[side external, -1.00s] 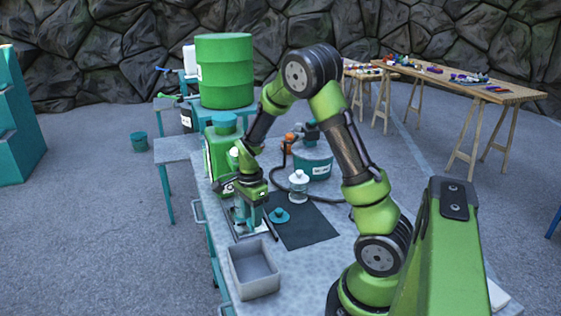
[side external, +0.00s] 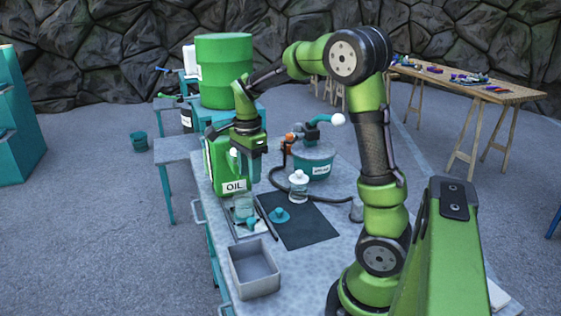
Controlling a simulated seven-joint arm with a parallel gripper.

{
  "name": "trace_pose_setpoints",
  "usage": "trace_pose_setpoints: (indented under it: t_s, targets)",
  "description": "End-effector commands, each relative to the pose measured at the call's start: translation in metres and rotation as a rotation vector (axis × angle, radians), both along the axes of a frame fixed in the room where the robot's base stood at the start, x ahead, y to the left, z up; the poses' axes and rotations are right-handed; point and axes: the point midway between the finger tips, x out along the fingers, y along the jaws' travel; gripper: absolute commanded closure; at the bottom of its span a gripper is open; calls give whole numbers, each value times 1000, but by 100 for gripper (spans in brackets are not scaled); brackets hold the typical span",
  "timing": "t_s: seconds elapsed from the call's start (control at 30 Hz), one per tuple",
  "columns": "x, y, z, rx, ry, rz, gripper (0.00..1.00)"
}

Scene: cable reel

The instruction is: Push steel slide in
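I cannot make out a steel slide or a cable reel in the side external view. My gripper (side external: 250,178) points down and hangs above the bench, in front of the green OIL can (side external: 214,160). It is clear of the bench top, and no held object shows. Its fingertips are too small to tell whether they are open or shut. Below it, a clear jar (side external: 243,207) stands on a small pale tray (side external: 238,233) at the bench's left side. A small teal piece (side external: 252,223) lies by the jar.
A dark mat (side external: 305,230) carries a teal funnel-like piece (side external: 280,215). A white-topped jar (side external: 299,187) stands at its back edge. A grey open bin (side external: 254,270) is in front. A teal tub (side external: 313,163) with a black hose stands behind. A small grey cylinder (side external: 356,211) is at right.

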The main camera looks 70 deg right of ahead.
Motion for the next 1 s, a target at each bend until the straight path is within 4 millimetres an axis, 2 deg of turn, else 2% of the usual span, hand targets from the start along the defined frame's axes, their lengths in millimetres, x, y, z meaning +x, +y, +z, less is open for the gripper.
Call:
trace_pose_setpoints:
  t_s: [0.1, 0.2, 0.53, 0.63, 0.67, 0.77, 1.0]
  targets:
    - [1, 0, 18, -1, -2, 0, 61]
    - [0, 0, 26, 0, -2, 0, 61]
    - [0, 0, 29, 0, 1, 0, 61]
    - [-1, -2, 29, 1, 0, -5, 47]
    - [-1, -2, 29, 2, 0, 10, 46]
    - [-1, -1, 29, 2, 0, 142, 46]
    - [0, 3, 28, 1, 0, 748, 46]
